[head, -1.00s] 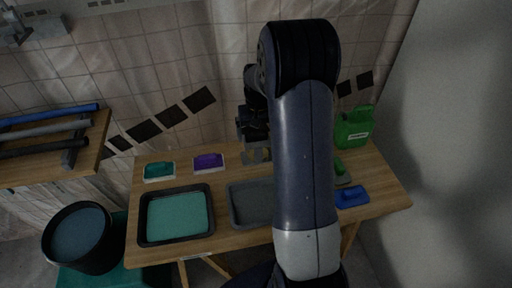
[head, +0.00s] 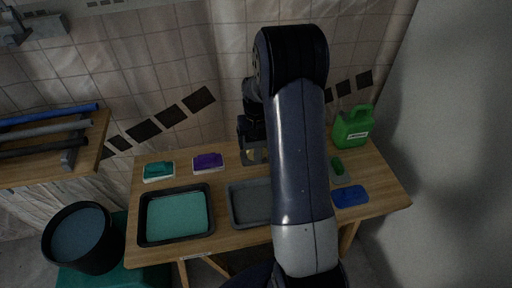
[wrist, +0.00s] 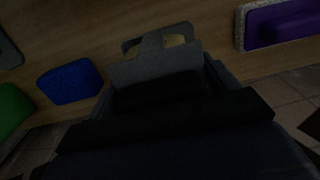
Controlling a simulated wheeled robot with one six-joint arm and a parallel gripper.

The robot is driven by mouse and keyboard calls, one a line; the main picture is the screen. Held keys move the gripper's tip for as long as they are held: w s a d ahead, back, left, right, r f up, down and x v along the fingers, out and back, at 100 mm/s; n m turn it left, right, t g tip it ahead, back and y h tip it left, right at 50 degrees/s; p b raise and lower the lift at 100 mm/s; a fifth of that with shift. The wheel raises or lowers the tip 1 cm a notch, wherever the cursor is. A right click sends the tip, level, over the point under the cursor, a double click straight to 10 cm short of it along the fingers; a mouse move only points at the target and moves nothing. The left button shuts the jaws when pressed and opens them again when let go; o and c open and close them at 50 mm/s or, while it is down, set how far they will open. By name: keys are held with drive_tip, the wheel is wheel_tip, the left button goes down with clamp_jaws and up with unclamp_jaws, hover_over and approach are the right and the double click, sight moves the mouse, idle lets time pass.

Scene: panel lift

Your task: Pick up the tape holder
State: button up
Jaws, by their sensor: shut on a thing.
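The tape holder shows in the wrist view as a grey piece with a cut-out (wrist: 150,66) between my jaws.
On the wooden table (head: 222,240) are a black tray with teal contents (head: 143,222), a grey tray (head: 235,212), a teal float (head: 158,170), a purple float (head: 208,162), a blue pad (head: 350,196), a green-handled tool (head: 337,167) and a green jug (head: 352,128). A black bucket (head: 80,238) stands left.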

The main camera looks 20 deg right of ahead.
drive_tip(key=shift+c, duration=0.7)
drive_tip(key=shift+r, duration=0.15)
drive_tip(key=shift+w+r, duration=0.1)
drive_tip(key=shift+r, duration=0.25)
wheel_tip(320, 180, up, 9)
drive_tip(key=shift+r, duration=0.1)
